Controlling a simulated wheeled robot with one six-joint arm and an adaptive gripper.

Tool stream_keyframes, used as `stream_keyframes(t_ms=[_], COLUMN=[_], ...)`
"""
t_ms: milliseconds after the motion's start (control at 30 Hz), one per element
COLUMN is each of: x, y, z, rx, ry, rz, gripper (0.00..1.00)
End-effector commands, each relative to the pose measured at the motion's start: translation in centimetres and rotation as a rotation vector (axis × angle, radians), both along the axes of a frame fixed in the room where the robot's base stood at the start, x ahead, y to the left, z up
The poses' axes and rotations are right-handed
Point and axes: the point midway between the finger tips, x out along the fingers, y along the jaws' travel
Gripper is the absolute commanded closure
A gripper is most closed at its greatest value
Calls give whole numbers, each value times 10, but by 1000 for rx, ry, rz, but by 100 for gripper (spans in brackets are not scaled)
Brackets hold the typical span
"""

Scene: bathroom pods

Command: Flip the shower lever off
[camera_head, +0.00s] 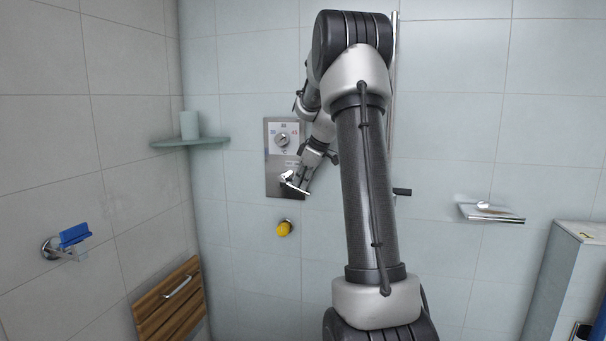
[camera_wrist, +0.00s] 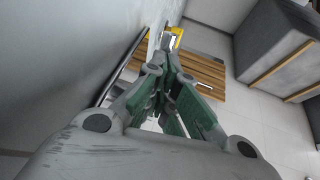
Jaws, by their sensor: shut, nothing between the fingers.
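The grey shower panel (camera_head: 273,181) is on the back wall, with a round dial (camera_head: 282,140) on its upper white plate. The pale, shiny shower lever (camera_head: 295,187) is at the panel's lower end and looks tilted. My gripper (camera_head: 304,177) points down at the lever, its tips close to or against it; contact cannot be told. In the wrist view my gripper (camera_wrist: 165,58) is shut and empty, its green-sided fingers drawn together. A grey piece just past the tips may be the lever, but this is unclear.
A yellow knob (camera_head: 284,229) is below the panel. A corner shelf (camera_head: 190,142) holds a pale cup (camera_head: 189,124). A wooden seat (camera_head: 170,303) is on the left wall, below a blue item (camera_head: 75,235) on a holder. A soap dish (camera_head: 490,212) is at right.

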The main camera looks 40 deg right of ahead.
Motion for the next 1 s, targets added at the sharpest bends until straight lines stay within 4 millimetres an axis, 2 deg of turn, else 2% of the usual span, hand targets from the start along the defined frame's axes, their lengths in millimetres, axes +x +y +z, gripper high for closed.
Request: stream_keyframes(t_ms=[467, 1000], x=[1, 19], y=[0, 14], z=[-33, -60], rx=[266, 546], ry=[-333, -698], rz=[-7, 1], gripper=[100, 100])
